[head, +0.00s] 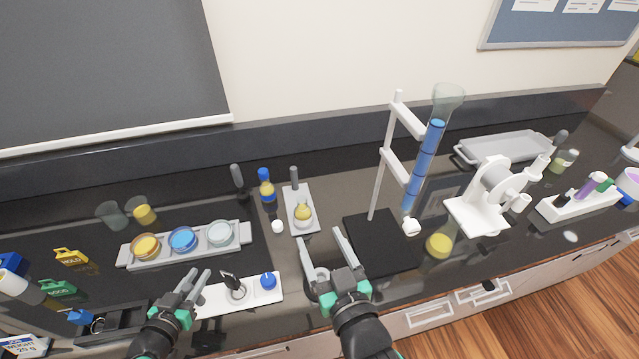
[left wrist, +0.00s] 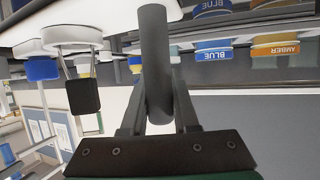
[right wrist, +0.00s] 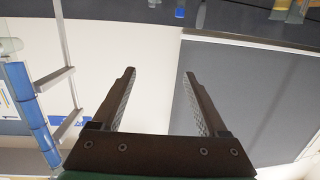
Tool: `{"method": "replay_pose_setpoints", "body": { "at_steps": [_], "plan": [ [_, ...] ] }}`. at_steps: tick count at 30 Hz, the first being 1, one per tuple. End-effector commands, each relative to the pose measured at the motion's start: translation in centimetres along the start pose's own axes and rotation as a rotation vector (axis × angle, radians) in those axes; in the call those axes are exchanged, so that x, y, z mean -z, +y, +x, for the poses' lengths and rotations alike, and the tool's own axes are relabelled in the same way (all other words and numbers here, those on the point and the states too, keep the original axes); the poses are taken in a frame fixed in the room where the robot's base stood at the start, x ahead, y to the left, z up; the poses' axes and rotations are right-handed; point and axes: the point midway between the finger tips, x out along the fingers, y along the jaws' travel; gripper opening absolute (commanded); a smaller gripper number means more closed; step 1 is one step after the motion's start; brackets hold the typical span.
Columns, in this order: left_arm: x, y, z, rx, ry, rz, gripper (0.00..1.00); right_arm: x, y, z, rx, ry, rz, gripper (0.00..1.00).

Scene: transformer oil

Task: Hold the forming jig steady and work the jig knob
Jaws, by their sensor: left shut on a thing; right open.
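The forming jig is a white plate (head: 212,298) near the front of the bench, with a blue knob (head: 268,281) at its right end and a black clip-like part over a ring (head: 237,291) in the middle. The left wrist view shows the blue knob (left wrist: 42,69) and black part (left wrist: 83,96) upside down. My left gripper (head: 199,274) is at the plate's left end, shut on a grey upright cylinder (left wrist: 154,60), which looks like the jig's handle. My right gripper (head: 322,238) is open and empty, right of the knob; it also shows open in the right wrist view (right wrist: 160,75).
A grey tray (head: 126,258) with amber, blue and clear dishes lies behind the jig. A small flask stands on a grey plate (head: 309,230) beyond my right gripper. A black-based stand (head: 365,225) with a tall blue column is to the right.

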Motion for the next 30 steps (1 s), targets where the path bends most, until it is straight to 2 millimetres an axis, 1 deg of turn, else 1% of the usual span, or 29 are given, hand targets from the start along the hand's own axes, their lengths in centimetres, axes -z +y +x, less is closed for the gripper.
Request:
{"method": "replay_pose_setpoints", "body": {
  "at_steps": [1,3,12,15,18,23,30],
  "plan": [
    [-0.1,0.0,0.0,-0.001,-0.003,0.000,0.00,1.1,0.6,0.0,-0.011,0.021,0.002,0.76],
    [-0.1,0.0,0.0,-0.001,-0.003,0.000,0.00,2.6,1.4,-0.1,-0.024,0.050,0.004,0.76],
    [-0.1,0.0,0.0,-0.001,-0.003,0.000,0.00,8.7,4.5,-0.9,-0.077,0.172,0.009,0.76],
    [-0.1,0.0,0.0,-0.001,-0.003,0.000,0.00,10.5,5.4,-1.3,-0.093,0.210,0.009,0.76],
    [-0.1,0.0,0.0,-0.001,-0.003,0.000,0.00,11.8,6.1,-1.7,-0.104,0.237,0.008,0.76],
    [-0.1,0.0,0.0,-0.001,-0.002,-0.001,0.00,12.9,6.6,-2.1,-0.114,0.261,0.007,0.76],
    [-0.1,0.0,0.0,-0.001,-0.002,0.000,0.00,13.1,6.7,-2.1,-0.115,0.264,0.007,0.76]
  ]
}}
